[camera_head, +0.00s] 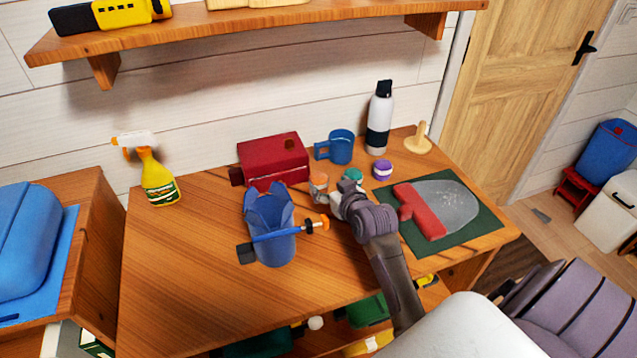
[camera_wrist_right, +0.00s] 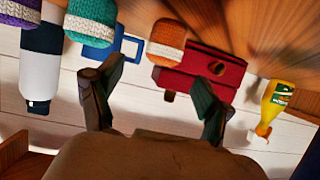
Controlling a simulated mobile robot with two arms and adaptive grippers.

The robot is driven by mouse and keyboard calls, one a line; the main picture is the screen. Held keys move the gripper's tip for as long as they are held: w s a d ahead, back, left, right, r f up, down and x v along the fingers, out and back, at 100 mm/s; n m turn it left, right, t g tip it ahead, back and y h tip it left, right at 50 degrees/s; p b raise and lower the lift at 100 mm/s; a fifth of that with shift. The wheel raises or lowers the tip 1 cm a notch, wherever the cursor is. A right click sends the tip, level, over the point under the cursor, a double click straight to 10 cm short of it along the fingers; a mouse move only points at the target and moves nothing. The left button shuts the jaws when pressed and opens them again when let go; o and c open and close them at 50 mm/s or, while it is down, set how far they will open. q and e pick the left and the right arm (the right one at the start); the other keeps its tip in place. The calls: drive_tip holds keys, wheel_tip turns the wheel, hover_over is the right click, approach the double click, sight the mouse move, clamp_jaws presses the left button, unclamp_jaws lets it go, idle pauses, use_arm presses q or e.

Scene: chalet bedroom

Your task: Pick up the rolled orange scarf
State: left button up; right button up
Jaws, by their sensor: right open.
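The rolled orange scarf (camera_head: 318,181) stands on the wooden desk just left of my right gripper (camera_head: 335,194), partly covered by it in the head view. In the right wrist view the orange knitted roll (camera_wrist_right: 168,40) shows beyond and between the two fingers of my open right gripper (camera_wrist_right: 158,75). I see no contact between the fingers and the roll. A teal knitted roll (camera_head: 352,174) is close behind the gripper, and it shows in the wrist view (camera_wrist_right: 92,20) beyond the other finger. A purple roll (camera_head: 382,170) stands further right. My left gripper is not in view.
A red box (camera_head: 272,160) and blue mug (camera_head: 341,147) stand behind the rolls. A blue jagged-rimmed container (camera_head: 270,243) with a blue tool across it is left of my arm. The desk's left front is clear.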

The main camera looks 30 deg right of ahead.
sight(321, 180)
drive_tip(key=shift+w+d+f, duration=0.15)
drive_tip(key=shift+w+f, duration=0.15)
drive_tip(key=shift+w, duration=0.35)
drive_tip(key=shift+w+f, duration=0.15)
drive_tip(key=shift+w, duration=0.35)
drive_tip(key=x, duration=0.4)
drive_tip(key=shift+w, duration=0.35)
drive_tip(key=shift+s, duration=0.1)
drive_tip(key=shift+c, duration=0.5)
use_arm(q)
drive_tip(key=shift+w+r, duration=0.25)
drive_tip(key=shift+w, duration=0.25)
use_arm(e)
drive_tip(key=c, duration=1.1)
